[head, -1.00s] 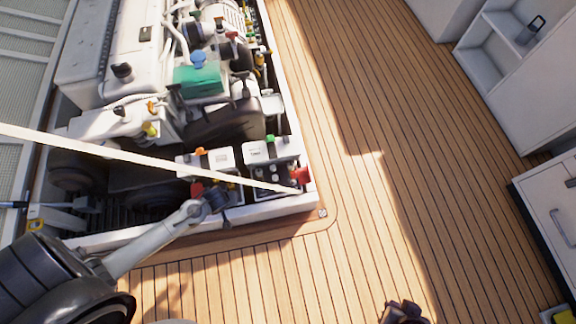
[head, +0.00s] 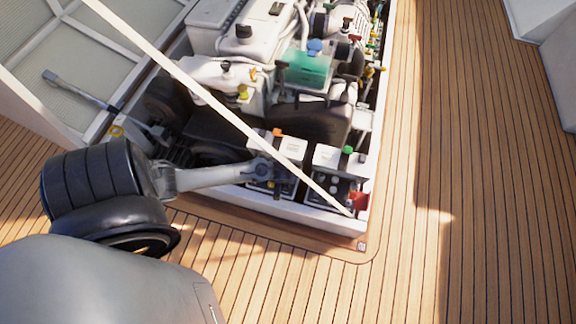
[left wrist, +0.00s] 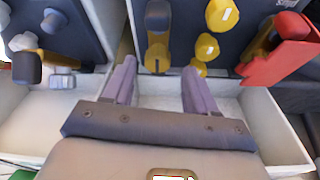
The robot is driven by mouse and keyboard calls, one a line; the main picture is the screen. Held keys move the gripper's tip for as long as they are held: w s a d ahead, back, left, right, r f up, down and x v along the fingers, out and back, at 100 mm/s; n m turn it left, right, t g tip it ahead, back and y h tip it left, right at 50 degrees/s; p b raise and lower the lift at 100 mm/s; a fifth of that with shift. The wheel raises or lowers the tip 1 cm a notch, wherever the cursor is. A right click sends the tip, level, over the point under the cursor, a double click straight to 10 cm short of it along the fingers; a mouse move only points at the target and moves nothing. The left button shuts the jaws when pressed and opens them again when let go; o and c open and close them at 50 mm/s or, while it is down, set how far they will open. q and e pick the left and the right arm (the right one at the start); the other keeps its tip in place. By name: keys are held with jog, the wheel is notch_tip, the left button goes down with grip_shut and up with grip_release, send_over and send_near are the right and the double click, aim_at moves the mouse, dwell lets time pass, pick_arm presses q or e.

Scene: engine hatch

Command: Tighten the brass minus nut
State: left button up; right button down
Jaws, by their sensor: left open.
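My left gripper (head: 262,172) reaches in from the left over the front edge of the open engine hatch, by the left one of two boxes with white tops. In the left wrist view the left gripper (left wrist: 159,70) is open and empty, with its two purple-grey fingers apart. Just beyond the fingertips, between them, a brass-coloured piece (left wrist: 157,57) sits below a dark round cap on a dark box face. It may be the brass minus nut; I cannot read a minus mark on it. My right gripper is not in view.
Yellow knobs (left wrist: 206,46) and a red part (left wrist: 276,62) sit right of the brass piece. A white hatch rim (head: 318,219) runs along the front. A long pale bar (head: 215,103) crosses the view diagonally. The wooden deck (head: 420,270) at right is clear.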

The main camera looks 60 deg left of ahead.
pick_arm(q)
jog(key=shift+w+f, duration=0.15)
jog(key=shift+f, duration=0.45)
jog(key=shift+w+f+b, duration=0.25)
jog(key=shift+f+b, duration=0.05)
jog(key=shift+b, duration=0.15)
jog(key=shift+s+a, duration=0.1)
